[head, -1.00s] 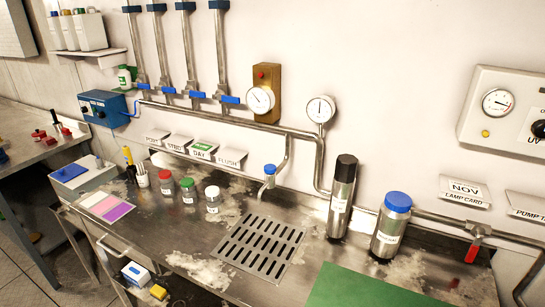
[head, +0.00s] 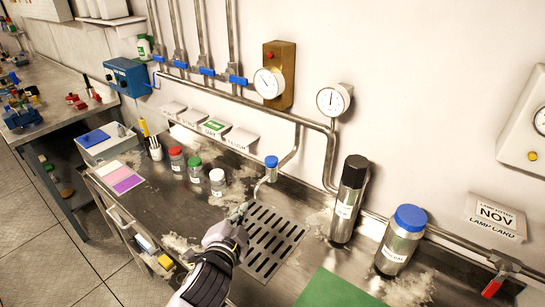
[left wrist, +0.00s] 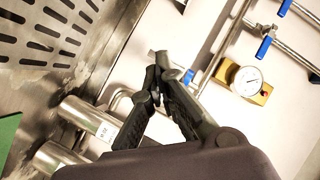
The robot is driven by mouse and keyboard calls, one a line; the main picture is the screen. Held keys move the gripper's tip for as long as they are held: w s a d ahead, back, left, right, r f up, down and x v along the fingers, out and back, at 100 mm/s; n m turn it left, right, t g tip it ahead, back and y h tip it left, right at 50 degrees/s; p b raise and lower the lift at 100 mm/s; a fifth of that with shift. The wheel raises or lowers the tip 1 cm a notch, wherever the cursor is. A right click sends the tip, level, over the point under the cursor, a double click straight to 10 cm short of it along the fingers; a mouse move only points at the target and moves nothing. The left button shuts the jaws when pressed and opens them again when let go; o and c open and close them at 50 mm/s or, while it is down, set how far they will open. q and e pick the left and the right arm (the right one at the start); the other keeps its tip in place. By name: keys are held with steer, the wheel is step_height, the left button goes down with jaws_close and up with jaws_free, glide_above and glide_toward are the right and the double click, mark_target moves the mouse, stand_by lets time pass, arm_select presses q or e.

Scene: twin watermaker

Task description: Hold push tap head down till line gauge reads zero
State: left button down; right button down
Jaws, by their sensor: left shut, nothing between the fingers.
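The push tap with its blue head (head: 271,162) stands on a bent pipe over the drain grate (head: 250,238). A blue piece of what looks like the tap head (left wrist: 188,77) shows behind my fingers in the left wrist view. My left gripper (head: 240,211) is shut and empty, in front of and below the tap head in the head view, apart from it. Its fingers (left wrist: 155,72) also show in the left wrist view. A round gauge (head: 333,99) sits on the pipe with its needle pointing about straight up. A second gauge (head: 268,83) is on a brown board. My right gripper is out of view.
A steel bottle with a black cap (head: 349,200) and one with a blue cap (head: 401,240) stand right of the grate. Small jars (head: 217,182) stand left. A green mat (head: 338,289) lies at the front. Blue valve handles (head: 237,80) line the wall pipe.

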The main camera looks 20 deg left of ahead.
arm_select(q)
steer(key=w+d+r+m+t+h, duration=0.4)
steer(key=r+m, duration=0.3)
steer(key=r, duration=0.2)
steer(key=w+d+r+m+t+h, duration=0.3)
steer(key=w+d+r+m+h, duration=0.1)
steer(key=r+m, duration=0.4)
steer(key=w+d+r+m+g+h, duration=0.1)
steer(key=d+r+m+g+h, duration=0.2)
steer(key=d+m+g+h, duration=0.5)
steer(key=d+r+m+g+h, duration=0.2)
steer(key=r+m+h, duration=0.15)
steer(key=m, duration=0.85)
steer(key=w+a+f+m+g+y, duration=0.2)
steer(key=w+a+m+y, duration=0.1)
steer(key=a+m+y, duration=0.2)
steer(key=w+a+f+m+g+y, duration=0.3)
steer(key=w+a+m+y, duration=0.1)
steer(key=a, duration=0.6)
steer(key=shift+m+y, duration=0.5)
steer(key=shift+y, duration=0.65)
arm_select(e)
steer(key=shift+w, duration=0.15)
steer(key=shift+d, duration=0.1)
